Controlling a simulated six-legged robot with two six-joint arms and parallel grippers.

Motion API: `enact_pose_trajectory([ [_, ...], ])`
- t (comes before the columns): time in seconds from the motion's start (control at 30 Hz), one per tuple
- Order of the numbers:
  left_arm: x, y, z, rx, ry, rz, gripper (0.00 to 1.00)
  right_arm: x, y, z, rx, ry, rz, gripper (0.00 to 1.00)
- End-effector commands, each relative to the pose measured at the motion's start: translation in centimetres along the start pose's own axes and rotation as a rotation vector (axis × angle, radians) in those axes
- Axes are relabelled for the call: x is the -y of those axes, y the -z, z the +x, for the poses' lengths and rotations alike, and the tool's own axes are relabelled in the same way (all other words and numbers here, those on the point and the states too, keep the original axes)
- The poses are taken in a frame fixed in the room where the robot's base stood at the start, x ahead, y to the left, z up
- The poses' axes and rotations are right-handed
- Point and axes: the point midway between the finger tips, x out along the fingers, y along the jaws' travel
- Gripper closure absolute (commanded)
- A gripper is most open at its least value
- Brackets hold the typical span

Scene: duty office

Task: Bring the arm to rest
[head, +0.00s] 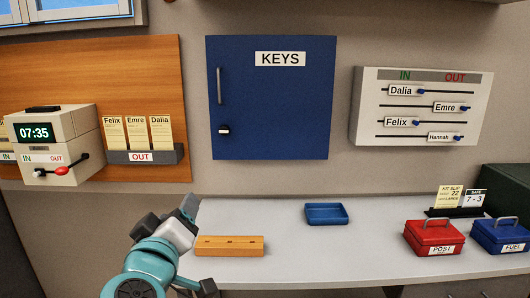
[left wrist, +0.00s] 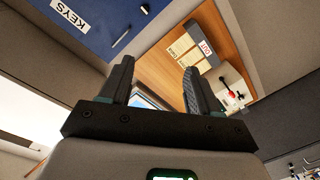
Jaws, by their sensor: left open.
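My left arm comes in from the lower left in the head view, teal with a white and grey wrist. My left gripper (head: 188,205) is raised over the left end of the counter, near the wooden block. In the left wrist view its two dark fingers (left wrist: 158,85) stand apart with nothing between them. The gripper touches nothing that I can see. My right gripper is not in either view.
A grey counter (head: 290,225) bears a wooden block (head: 230,251), a blue tray (head: 326,222), a red POST box (head: 434,240) and a blue FUEL box (head: 500,243). The blue KEYS cabinet (head: 268,105) is shut. A time clock (head: 60,145) hangs at left, an IN/OUT board (head: 420,82) at right.

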Motion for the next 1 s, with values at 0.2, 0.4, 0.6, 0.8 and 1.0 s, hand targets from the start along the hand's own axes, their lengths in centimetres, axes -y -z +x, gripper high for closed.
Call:
enact_pose_trajectory([
  [0.2,5.0,-4.1,3.0,0.069,0.117,0.053,0.38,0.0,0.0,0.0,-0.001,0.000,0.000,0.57],
  [0.4,11.2,-9.7,4.9,0.175,0.226,0.140,0.38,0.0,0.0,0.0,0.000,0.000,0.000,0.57],
  [0.6,21.0,-19.8,4.5,0.410,0.347,0.265,0.38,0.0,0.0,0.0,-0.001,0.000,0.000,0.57],
  [0.8,31.0,-32.0,-1.8,0.769,0.418,0.325,0.38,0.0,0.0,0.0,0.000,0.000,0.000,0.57],
  [1.0,35.6,-42.0,-12.8,1.166,0.404,0.280,0.38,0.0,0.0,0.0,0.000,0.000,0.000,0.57],
])
